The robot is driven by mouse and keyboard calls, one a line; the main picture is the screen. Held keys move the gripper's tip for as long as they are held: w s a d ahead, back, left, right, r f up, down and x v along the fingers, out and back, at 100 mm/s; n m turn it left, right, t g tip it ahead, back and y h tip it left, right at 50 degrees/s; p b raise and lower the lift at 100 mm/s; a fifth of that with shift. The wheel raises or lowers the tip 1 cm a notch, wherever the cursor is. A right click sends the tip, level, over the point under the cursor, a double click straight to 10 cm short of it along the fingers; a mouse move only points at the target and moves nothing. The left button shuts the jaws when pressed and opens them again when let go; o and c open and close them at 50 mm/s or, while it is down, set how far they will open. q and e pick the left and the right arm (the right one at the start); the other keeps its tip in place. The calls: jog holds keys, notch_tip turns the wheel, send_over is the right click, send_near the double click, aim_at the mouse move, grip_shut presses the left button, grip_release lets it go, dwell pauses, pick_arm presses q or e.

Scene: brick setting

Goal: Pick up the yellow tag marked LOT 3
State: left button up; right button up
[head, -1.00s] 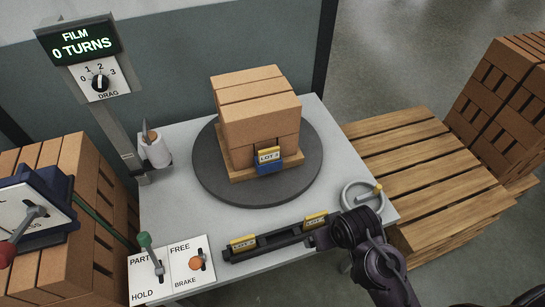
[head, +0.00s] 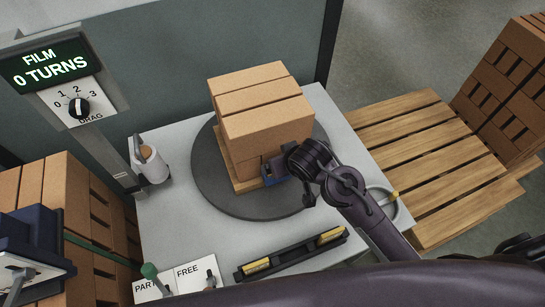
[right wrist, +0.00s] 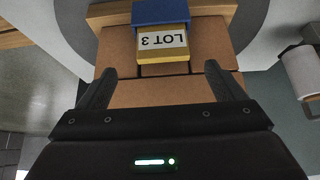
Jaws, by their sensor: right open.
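The yellow tag marked LOT 3 (right wrist: 162,42) shows upside down in the right wrist view. It sits in a blue holder (right wrist: 160,13) against the carton stack (head: 262,105) on the round dark turntable (head: 225,200). In the head view my right gripper (head: 283,166) is at the front of the stack and hides the tag; part of the blue holder shows beside it. In the right wrist view the gripper's fingers (right wrist: 157,82) are open and apart, with the tag between their lines and just beyond the tips. Nothing is held. My left gripper is not in view.
A dark rack (head: 292,254) with two yellow tags lies at the table's front edge. A ring with a yellow knob (head: 394,196) is at the table's right. A white roll (head: 151,165) and the display post (head: 108,150) stand at left. A wooden pallet (head: 425,150) is at right.

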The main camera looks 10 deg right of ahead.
jog(key=p+x, duration=0.1)
jog(key=x, duration=0.5)
jog(key=shift+a+f, duration=0.2)
jog(key=shift+f, duration=0.1)
jog(key=shift+w+f, duration=0.15)
jog(key=shift+f, duration=0.05)
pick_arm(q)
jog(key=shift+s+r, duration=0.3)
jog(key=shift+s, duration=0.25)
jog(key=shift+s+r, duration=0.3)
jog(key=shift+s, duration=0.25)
pick_arm(e)
jog(key=c, duration=1.1)
